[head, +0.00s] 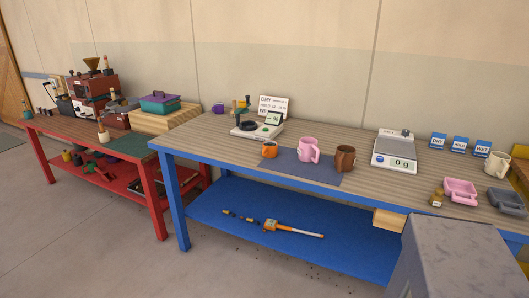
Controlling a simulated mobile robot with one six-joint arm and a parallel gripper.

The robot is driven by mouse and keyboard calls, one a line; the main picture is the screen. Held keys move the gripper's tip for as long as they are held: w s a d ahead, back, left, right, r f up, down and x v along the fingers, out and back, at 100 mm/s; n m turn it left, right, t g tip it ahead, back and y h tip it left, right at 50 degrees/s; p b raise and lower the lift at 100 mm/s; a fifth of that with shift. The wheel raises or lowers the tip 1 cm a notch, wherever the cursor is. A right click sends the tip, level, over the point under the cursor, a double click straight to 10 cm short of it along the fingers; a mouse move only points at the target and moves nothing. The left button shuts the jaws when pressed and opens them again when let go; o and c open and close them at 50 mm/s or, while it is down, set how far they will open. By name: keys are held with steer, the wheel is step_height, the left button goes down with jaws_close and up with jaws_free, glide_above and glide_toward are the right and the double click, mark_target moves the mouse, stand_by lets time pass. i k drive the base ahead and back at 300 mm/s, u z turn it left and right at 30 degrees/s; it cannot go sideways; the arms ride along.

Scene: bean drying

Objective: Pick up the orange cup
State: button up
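The small orange cup (269,150) stands upright on the blue-framed table (230,153), at the left edge of a dark grey-blue mat (300,176). A taller pink pitcher (307,150) stands to its right on the mat. A brown mug (345,158) stands further right, near the mat's right edge. The cup is apart from both and shows unobstructed. My gripper is not in the head view, so its state and distance from the cup do not show.
Behind the cup stand a device with a white base (262,130) and a sign (273,105). A scale (395,152), pink tray (460,192) and cream mug (496,165) are to the right. A red table (75,130) stands left. Floor in front is open.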

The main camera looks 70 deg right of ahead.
mark_target(269, 150)
steer(key=z, duration=0.15)
steer(key=i, duration=0.75)
steer(key=z, duration=0.55)
steer(key=i, duration=0.7)
steer(key=z, duration=0.3)
